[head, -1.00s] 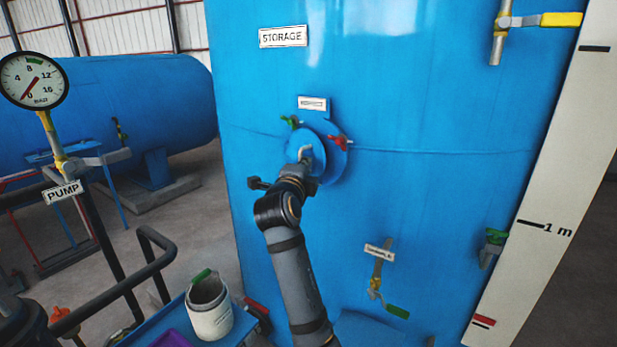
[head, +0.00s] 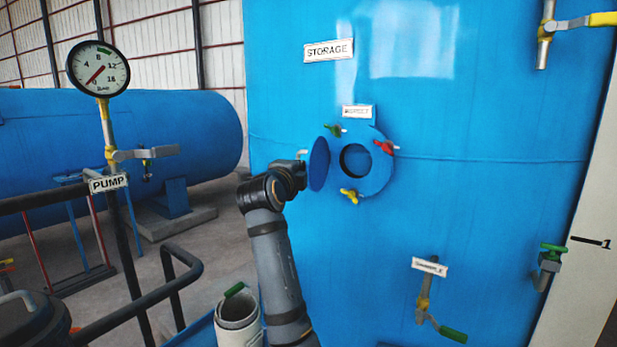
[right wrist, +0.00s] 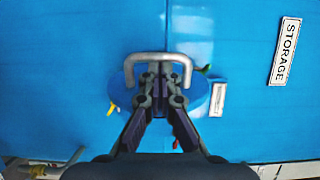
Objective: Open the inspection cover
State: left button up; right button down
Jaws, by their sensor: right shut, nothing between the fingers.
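The round blue inspection cover (head: 319,164) stands swung out to the left of its flange (head: 377,176) on the storage tank, seen nearly edge-on. The dark round opening (head: 356,161) shows beside it. My right gripper (head: 300,170) is at the cover's outer face, by its grey handle (head: 303,153). In the right wrist view the closed fingertips (right wrist: 162,76) are at the U-shaped handle (right wrist: 158,57), within its loop, with nothing gripped between them. Green (head: 335,130), red (head: 384,147) and yellow (head: 349,196) wing nuts sit around the flange. My left gripper is out of view.
A pressure gauge (head: 98,68) on a pipe and black railings (head: 150,290) stand at left. A white container (head: 238,318) is below my right arm. Valves (head: 428,300) project from the tank at lower right.

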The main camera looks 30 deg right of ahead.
jog(key=shift+w+a, duration=0.25)
jog(key=shift+w, duration=0.3)
jog(key=shift+w+a, duration=0.25)
jog(key=shift+w, duration=0.25)
